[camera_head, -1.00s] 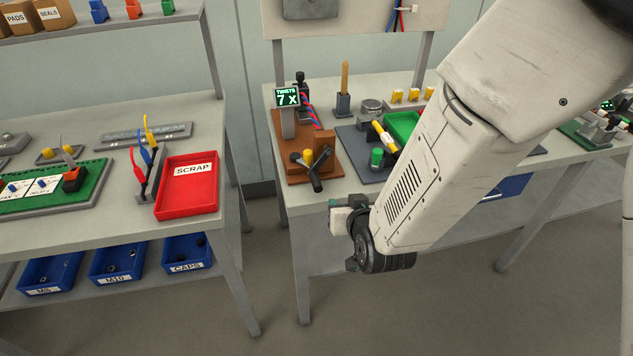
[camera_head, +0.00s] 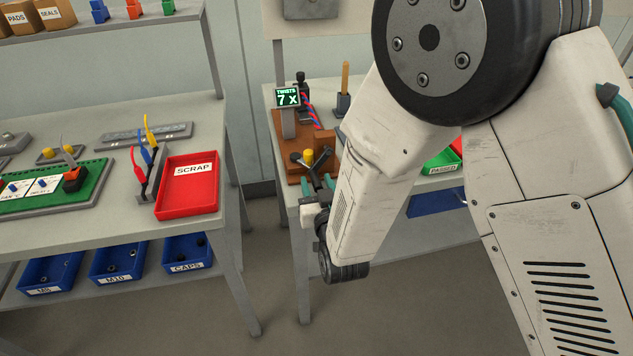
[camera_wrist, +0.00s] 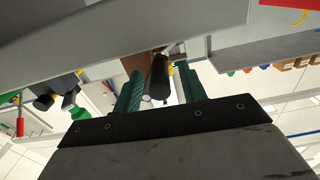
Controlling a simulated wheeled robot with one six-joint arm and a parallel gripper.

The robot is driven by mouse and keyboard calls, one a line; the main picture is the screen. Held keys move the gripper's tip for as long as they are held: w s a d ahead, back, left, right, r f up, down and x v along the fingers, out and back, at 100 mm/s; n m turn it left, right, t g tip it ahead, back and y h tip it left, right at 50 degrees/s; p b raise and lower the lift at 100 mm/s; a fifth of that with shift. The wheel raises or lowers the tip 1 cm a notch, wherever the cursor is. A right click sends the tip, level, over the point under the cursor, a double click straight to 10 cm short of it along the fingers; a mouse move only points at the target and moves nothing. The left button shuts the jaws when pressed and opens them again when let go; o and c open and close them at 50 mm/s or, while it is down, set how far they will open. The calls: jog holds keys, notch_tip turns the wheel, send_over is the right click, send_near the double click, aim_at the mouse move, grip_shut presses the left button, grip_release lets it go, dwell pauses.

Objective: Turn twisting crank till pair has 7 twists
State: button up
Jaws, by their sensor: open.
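The twisting crank (camera_head: 317,168) is a dark crank at the front of a brown wooden fixture (camera_head: 291,165), below a yellow knob (camera_head: 308,156). A small display (camera_head: 288,97) on a post reads "TWISTS 7 X". The red and blue wire pair (camera_head: 313,114) runs behind the post, partly hidden. My gripper (camera_head: 318,188) is open at the crank, its teal fingers on either side of the handle. In the wrist view the black crank handle (camera_wrist: 160,78) lies between the open fingers, with a visible gap on the left; contact on the right is unclear.
A red SCRAP tray (camera_head: 188,187) sits on the left bench, across a gap from the crank's bench. A green PASSED tray (camera_head: 441,161) is partly hidden behind my arm. A wooden-handled tool (camera_head: 345,80) stands behind. Blue bins (camera_head: 117,262) sit under the left bench.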

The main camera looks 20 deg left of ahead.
jog(key=shift+w+a, duration=0.25)
jog(key=shift+w, duration=0.15)
grip_shut()
jog(key=shift+w+d+f+n, duration=0.15)
jog(key=shift+d+f+n, duration=0.1)
jog(key=shift+n, duration=0.25)
grip_release()
jog(key=shift+r, duration=0.1)
jog(key=v, duration=0.8)
